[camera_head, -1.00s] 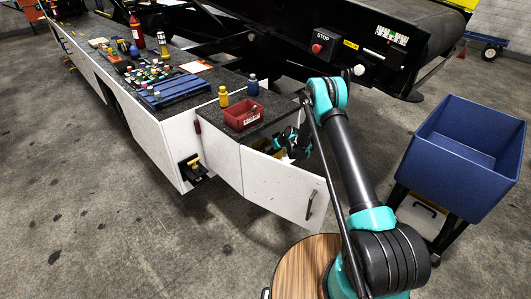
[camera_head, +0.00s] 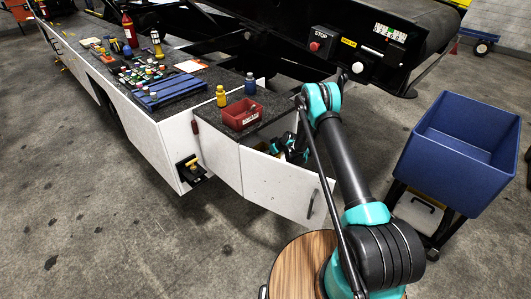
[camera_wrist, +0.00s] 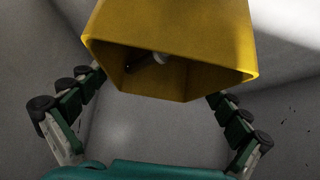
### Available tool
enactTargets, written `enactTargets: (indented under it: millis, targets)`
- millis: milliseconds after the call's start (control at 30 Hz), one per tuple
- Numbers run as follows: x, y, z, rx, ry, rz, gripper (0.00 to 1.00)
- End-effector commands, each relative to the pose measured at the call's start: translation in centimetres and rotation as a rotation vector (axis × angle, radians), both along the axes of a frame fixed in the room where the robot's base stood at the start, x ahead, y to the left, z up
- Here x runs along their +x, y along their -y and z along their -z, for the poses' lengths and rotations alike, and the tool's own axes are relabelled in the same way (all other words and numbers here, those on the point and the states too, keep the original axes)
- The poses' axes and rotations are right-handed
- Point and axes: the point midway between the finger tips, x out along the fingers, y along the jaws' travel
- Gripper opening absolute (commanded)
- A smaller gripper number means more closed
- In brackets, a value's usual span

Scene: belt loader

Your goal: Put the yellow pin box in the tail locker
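The yellow pin box (camera_wrist: 180,40) fills the upper middle of the wrist view. Its open end faces the camera, and a dark pin and a light round piece show inside. My gripper (camera_wrist: 157,85) has a finger at each side of it. The fingertips run behind the box, so I cannot tell whether they press on it. In the head view my gripper (camera_head: 290,150) is at the opening of the tail locker, behind the locker's white door (camera_head: 280,185), which hangs open. The box is not clear in that view.
On the counter above the locker stand a red bin (camera_head: 243,115), a yellow bottle (camera_head: 221,96) and a blue bottle (camera_head: 251,84). Blue trays (camera_head: 178,93) lie further left. A large blue bin (camera_head: 460,140) stands at right. Pale locker walls surround the gripper in the wrist view.

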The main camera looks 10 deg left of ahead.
Motion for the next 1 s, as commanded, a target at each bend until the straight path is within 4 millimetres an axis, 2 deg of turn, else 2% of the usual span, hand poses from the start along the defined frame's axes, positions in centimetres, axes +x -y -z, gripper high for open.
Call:
enactTargets:
  millis: [267,700,1000]
  targets:
    - [-0.3,0.5,-0.9,0.0,0.0,0.001,1.0]
    - [-3.9,5.0,-6.6,0.0,-0.001,0.002,1.0]
    - [-5.2,6.6,-8.6,0.0,-0.001,0.001,1.0]
